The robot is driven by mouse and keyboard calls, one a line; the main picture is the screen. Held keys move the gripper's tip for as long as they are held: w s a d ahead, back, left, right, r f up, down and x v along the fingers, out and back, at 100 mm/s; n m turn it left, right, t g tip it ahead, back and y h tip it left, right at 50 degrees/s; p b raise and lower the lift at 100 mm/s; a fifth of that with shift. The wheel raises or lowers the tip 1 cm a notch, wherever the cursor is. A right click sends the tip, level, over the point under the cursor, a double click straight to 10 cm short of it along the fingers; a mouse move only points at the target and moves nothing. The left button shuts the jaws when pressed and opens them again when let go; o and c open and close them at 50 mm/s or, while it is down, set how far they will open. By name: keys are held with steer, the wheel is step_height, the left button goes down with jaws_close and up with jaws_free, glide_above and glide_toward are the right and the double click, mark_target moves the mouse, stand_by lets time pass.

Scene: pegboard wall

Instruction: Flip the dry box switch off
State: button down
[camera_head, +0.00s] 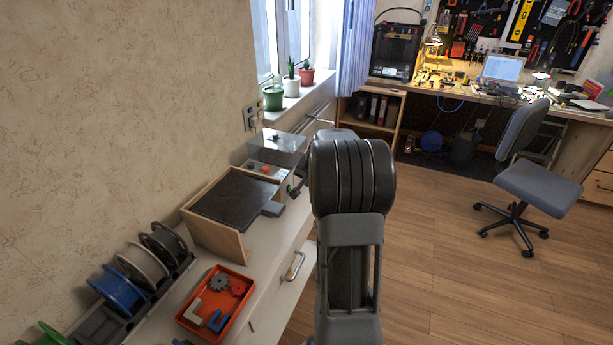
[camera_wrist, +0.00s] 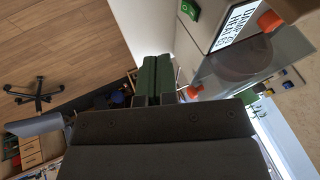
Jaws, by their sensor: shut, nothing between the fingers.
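The dry box (camera_head: 277,141) sits at the far end of the white cabinet in the head view, with a clear upper part and orange parts. In the wrist view its pale front face (camera_wrist: 222,18) fills the upper right, with a black-and-white label. A green rocker switch (camera_wrist: 190,9) is set in that face near the top edge; I cannot tell its position. My gripper (camera_wrist: 156,62) is shut and empty, its fingertips to the lower left of the switch and apart from it in the picture. In the head view my arm hides most of my gripper.
A wooden box with a dark top (camera_head: 240,196) stands on the cabinet before the dry box. An orange tray (camera_head: 244,312) of small parts and several filament spools (camera_head: 122,290) are nearer. An office chair (camera_head: 540,185) stands right, with open floor between.

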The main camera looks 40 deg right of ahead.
mark_target(289, 189)
steer(key=x, duration=0.5)
steer(key=shift+w+a+f, duration=0.1)
steer(key=shift+f, duration=0.05)
steer(key=shift+w+a+f, duration=0.3)
steer(key=shift+w, duration=0.25)
steer(key=shift+w+a+f, duration=0.3)
steer(key=shift+w, duration=0.3)
steer(key=shift+w+a+f+p, duration=0.2)
steer(key=shift+w+f+p, duration=0.15)
steer(key=shift+w, duration=0.15)
